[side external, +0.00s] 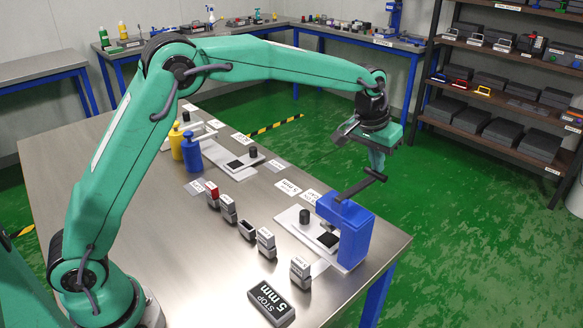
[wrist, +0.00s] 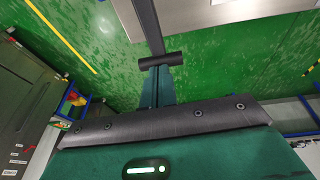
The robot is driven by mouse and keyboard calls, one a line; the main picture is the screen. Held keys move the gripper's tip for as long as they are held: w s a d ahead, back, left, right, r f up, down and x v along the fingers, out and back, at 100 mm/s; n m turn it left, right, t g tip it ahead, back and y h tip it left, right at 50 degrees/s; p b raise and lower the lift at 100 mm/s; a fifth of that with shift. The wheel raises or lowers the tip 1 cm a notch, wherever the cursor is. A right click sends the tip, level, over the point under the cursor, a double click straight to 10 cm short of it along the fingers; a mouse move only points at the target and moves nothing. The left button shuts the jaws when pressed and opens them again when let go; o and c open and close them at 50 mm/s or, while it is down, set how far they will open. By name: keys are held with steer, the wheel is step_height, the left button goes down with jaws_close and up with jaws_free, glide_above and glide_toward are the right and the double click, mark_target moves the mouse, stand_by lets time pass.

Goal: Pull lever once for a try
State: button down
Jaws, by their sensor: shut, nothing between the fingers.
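A blue lever device (side external: 345,225) stands on a white plate near the right edge of the metal table. Its dark lever (side external: 356,187) rises up and to the right from the top and ends in a short crosswise black handle. My gripper (side external: 377,168) is shut and empty, pointing down at the handle end. In the wrist view the lever (wrist: 145,25) comes in from the top and its black handle (wrist: 160,60) lies across the tip of my teal gripper (wrist: 158,75). I cannot tell whether they touch.
The plate holds a black knob (side external: 305,217) and a dark square pad (side external: 328,240). A "STOP 5 mm" block (side external: 270,302) lies at the table's front. Several small labelled blocks stand left of the plate. A second plate (side external: 238,165) and a yellow bottle (side external: 176,140) stand farther back.

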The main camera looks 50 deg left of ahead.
steer(key=shift+r, duration=1.85)
steer(key=shift+s+a+r, duration=0.15)
steer(key=shift+s+a, duration=0.05)
steer(key=s+a+r+t, duration=0.1)
steer(key=s+a+r, duration=0.35)
steer(key=s, duration=0.35)
steer(key=s+a+r, duration=0.3)
steer(key=s+a, duration=0.2)
steer(key=s, duration=0.4)
steer(key=s+a+f, duration=0.2)
steer(key=s+f, duration=0.1)
steer(key=s, duration=0.6)
steer(key=s+a+f+t, duration=0.1)
steer(key=s+a+f, duration=0.1)
steer(key=s, duration=0.7)
steer(key=shift+s+a+f+y, duration=0.15)
steer(key=shift+a+f+y, duration=0.15)
steer(key=shift+f+y, duration=0.1)
